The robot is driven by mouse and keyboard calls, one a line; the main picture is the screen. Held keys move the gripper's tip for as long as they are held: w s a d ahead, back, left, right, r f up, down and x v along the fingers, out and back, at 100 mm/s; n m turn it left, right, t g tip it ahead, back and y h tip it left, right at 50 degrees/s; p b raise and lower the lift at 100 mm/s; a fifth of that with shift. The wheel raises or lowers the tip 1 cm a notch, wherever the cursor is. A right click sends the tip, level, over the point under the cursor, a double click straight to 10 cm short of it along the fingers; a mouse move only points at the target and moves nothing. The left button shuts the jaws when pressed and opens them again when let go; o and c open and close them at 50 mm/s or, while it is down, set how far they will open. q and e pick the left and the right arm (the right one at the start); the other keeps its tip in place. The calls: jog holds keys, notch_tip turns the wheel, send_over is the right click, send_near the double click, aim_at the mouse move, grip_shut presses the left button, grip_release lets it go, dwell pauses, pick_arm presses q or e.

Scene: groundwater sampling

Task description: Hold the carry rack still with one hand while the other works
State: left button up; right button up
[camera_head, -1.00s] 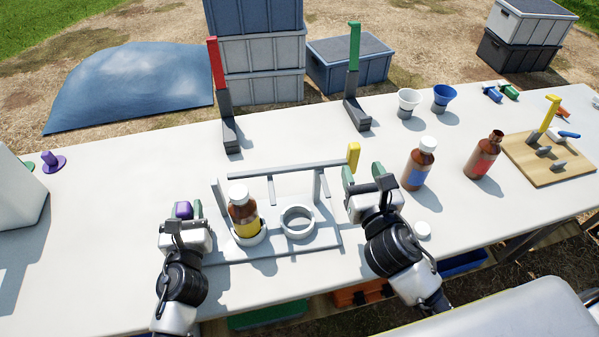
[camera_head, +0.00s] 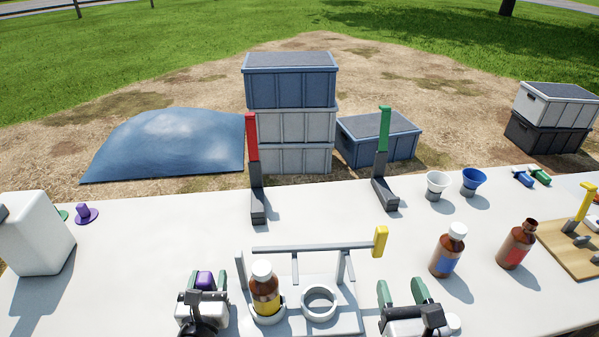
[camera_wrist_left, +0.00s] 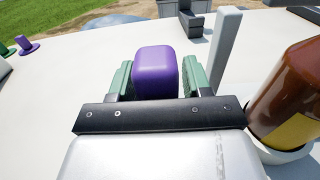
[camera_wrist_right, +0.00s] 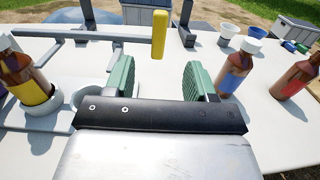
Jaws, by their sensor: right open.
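The carry rack (camera_head: 345,318) is a grey base with two rings and a top bar (camera_head: 310,247) ending in a yellow grip (camera_head: 380,241). A brown bottle with a yellow label (camera_head: 265,293) and white cap stands in its left ring; its right ring (camera_head: 319,303) is empty. My left gripper (camera_head: 205,281) is at the rack's left side, shut on a purple block (camera_wrist_left: 155,72), with a green pad against each side. What joins the block to the rack is hidden. My right gripper (camera_head: 402,289) is open and empty, right of the rack and nearer than the yellow grip.
A blue-label bottle (camera_head: 446,255) and a red-label bottle (camera_head: 514,247) stand to the right. Behind the rack are a red-topped stand (camera_head: 255,170) and a green-topped stand (camera_head: 383,160). White (camera_head: 436,183) and blue (camera_head: 473,180) funnels stand at back right.

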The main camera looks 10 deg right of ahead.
pick_arm(q)
jog(key=shift+o, duration=0.8)
